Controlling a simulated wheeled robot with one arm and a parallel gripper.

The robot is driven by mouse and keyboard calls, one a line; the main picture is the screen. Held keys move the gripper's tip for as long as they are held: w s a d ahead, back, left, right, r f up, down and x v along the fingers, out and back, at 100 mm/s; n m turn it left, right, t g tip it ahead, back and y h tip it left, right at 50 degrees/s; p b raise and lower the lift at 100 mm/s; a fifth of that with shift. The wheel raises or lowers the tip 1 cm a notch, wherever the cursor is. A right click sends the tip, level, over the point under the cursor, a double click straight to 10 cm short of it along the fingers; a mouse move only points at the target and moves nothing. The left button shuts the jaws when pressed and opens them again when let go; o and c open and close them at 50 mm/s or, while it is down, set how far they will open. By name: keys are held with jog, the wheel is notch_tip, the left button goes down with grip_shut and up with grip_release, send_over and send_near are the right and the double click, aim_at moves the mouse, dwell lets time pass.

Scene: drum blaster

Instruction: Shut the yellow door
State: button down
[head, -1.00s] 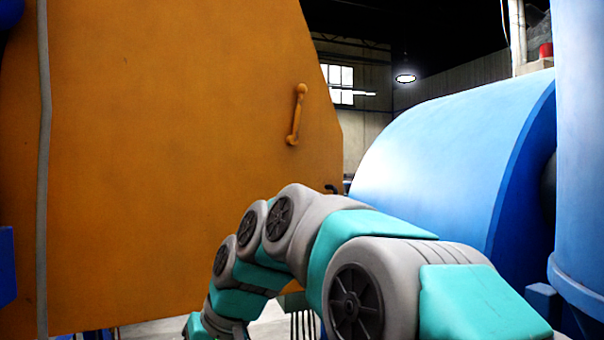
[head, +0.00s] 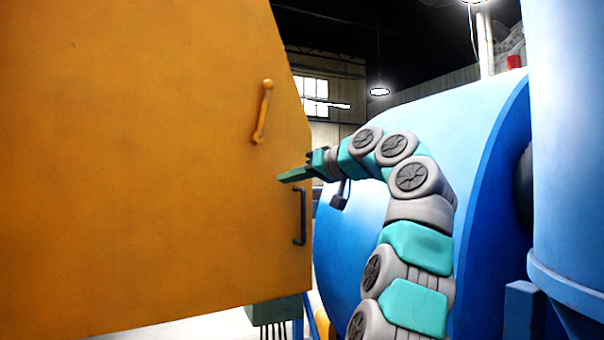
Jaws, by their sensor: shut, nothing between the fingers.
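The yellow door (head: 150,180) is a large orange-yellow panel filling the left half of the head view. It stands swung out, with its slanted right edge near the blue drum. A yellow handle (head: 262,112) sits on its upper right part, and a dark handle (head: 300,217) lies lower, near the right edge. My gripper (head: 281,178) is shut and empty. It points left in front of the door's right edge, between the two handles in the picture. I cannot tell whether it touches the door.
A big blue drum (head: 420,120) stands behind my arm, with a blue upright cylinder (head: 570,150) at the right. A dark green block (head: 272,310) shows under the door. Pale floor (head: 190,325) shows below the door.

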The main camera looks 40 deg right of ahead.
jog(key=s+d+r+n+t+h+b, duration=0.1)
jog(key=s+d+r+t+h, duration=0.2)
jog(key=s+d, duration=0.45)
jog(key=shift+h, duration=0.6)
jog(key=w, duration=0.4)
jog(key=w+p, duration=0.1)
jog(key=w, duration=0.4)
jog(key=w+p, duration=0.1)
jog(key=w, duration=0.3)
jog(key=shift+w+d+f, duration=0.15)
jog(key=shift+f, duration=0.15)
